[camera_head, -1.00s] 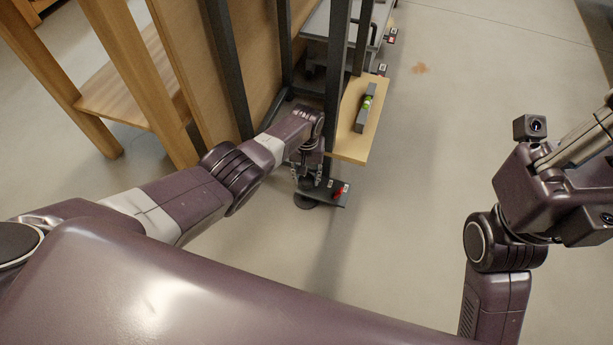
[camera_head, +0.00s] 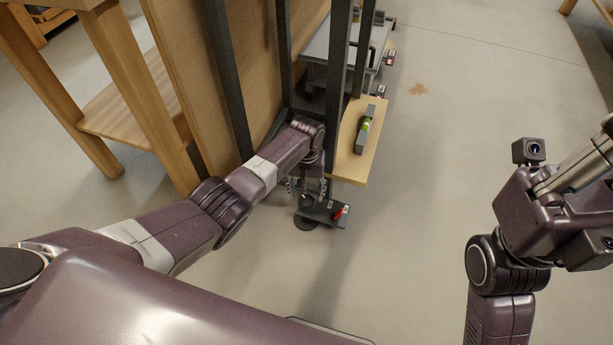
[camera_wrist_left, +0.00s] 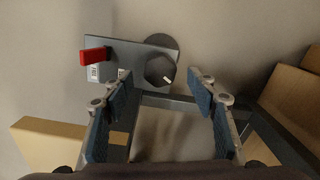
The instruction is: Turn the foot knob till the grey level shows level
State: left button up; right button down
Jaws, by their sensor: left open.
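The foot knob (camera_head: 306,201) is a dark round knob with a pale pointer mark, on a grey foot plate (camera_head: 325,213) low on the rack frame. It also shows in the left wrist view (camera_wrist_left: 160,70). My left gripper (camera_head: 306,187) is open and pointing down over the plate. In the wrist view its blue-padded fingers (camera_wrist_left: 162,88) are spread apart, with the knob beyond and between them, and nothing held. The grey level (camera_head: 366,127) with a green vial lies on a wooden shelf; its bubble is too small to read. My right gripper's fingers cannot be made out.
A red lever (camera_head: 340,212) stands on the foot plate beside the knob. The wooden shelf (camera_head: 349,163) juts out close to my left wrist. Dark uprights (camera_head: 338,75) stand next to my left forearm. The floor to the right is clear.

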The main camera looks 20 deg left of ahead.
aim_at(306, 200)
pick_arm(q)
notch_tip(306, 200, up, 9)
jog(key=shift+f, duration=0.2)
dwell(0.6)
